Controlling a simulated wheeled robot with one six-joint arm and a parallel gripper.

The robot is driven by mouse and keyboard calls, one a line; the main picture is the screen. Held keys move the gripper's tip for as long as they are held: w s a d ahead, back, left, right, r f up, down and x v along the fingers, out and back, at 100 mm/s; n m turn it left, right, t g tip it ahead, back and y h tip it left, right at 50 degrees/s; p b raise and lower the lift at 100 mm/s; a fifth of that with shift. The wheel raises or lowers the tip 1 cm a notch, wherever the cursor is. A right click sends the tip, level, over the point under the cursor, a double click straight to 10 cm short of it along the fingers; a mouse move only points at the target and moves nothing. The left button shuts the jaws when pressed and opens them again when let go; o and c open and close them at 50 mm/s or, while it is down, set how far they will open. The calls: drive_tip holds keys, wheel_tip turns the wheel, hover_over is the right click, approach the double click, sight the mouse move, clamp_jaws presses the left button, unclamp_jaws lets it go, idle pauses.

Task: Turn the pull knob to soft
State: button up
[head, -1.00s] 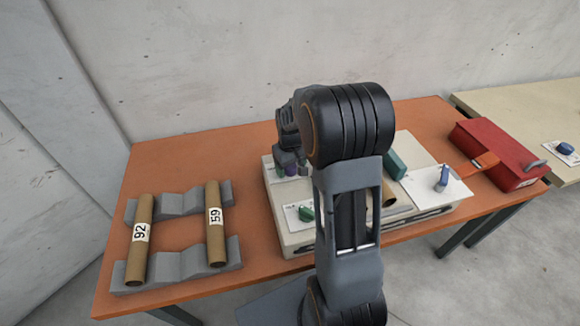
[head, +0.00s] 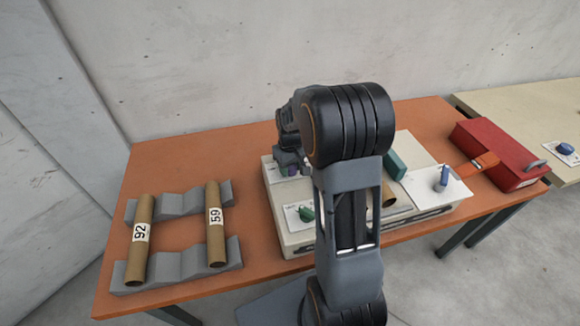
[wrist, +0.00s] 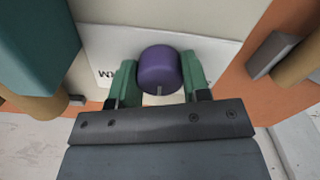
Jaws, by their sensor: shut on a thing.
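A purple knob (wrist: 158,70) sits on a white label plate (wrist: 118,50) in the wrist view. The two green fingers of my gripper (wrist: 160,84) are on either side of the knob, shut on it. A pale pointer mark shows on the knob's near edge. Dark letters, seen upside down and partly cut off, show on the plate left of the knob. In the head view the purple knob (head: 292,172) is mostly hidden by my gripper at the back left of the pale winder (head: 285,237).
A green knob (head: 307,213) and a blue knob (head: 442,178) stand on other white plates. Cardboard tubes marked 92 (head: 140,240) and 59 (head: 214,220) lie on grey cradles at left. A red box (head: 495,155) stands at right. Bare orange tabletop (head: 165,165) is free at back left.

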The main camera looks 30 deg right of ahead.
drive_tip(key=n, duration=0.5)
drive_tip(key=shift+n, duration=0.4)
drive_tip(key=n, duration=0.5)
drive_tip(key=shift+n, duration=0.4)
drive_tip(key=o, duration=0.9)
drive_tip(key=shift+o, duration=0.2)
wheel_tip(320, 180, up, 14)
drive_tip(key=shift+p, duration=0.3)
